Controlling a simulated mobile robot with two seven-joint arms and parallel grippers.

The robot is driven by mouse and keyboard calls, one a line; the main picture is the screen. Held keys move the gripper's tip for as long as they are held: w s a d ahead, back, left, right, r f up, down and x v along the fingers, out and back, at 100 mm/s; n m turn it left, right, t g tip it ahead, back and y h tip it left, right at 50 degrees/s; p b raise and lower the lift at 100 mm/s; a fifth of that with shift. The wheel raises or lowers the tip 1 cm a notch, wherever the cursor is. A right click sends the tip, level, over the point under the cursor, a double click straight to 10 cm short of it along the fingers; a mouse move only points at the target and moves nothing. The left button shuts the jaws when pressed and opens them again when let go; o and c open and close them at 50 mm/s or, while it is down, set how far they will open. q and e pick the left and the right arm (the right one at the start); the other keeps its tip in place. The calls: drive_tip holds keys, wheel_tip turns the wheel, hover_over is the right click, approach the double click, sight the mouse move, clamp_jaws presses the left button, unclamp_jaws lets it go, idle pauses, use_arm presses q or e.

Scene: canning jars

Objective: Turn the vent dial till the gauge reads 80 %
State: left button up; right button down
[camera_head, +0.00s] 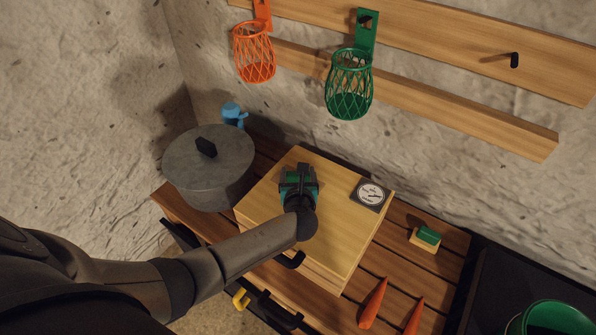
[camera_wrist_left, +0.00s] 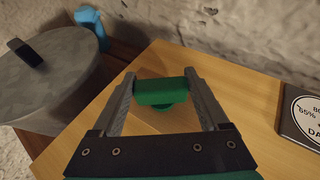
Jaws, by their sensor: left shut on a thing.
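The vent dial is a green knob on top of a light wooden box; it shows in the left wrist view (camera_wrist_left: 165,93). My left gripper (camera_head: 299,178) is over the box in the head view and hides most of the dial there. In the left wrist view its two fingers (camera_wrist_left: 160,88) are shut on the dial's green bar, one at each end. The gauge (camera_head: 371,194) is a round white face on a dark square plate at the box's right side. It is partly cut off in the left wrist view (camera_wrist_left: 305,115). Its needle reading is too small to tell. My right gripper is not in view.
A grey lidded pot (camera_head: 208,170) stands close left of the box (camera_head: 345,238), with a blue object (camera_head: 233,114) behind it. Orange (camera_head: 254,53) and green (camera_head: 349,86) baskets hang above. A green-topped block (camera_head: 426,238) and two carrots (camera_head: 373,303) lie at the right.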

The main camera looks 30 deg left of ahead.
use_arm(q)
drive_tip(key=shift+n+g+y, duration=0.6)
drive_tip(key=shift+n+y, duration=0.2)
drive_tip(key=shift+y, duration=0.1)
drive_tip(key=o, duration=1.2)
drive_tip(key=shift+o, duration=0.2)
drive_tip(key=p+v, duration=0.3)
drive_tip(key=v, duration=1.2)
drive_tip(key=shift+d+f, duration=0.1)
drive_tip(key=shift+d, duration=0.1)
drive_tip(key=shift+s, duration=0.1)
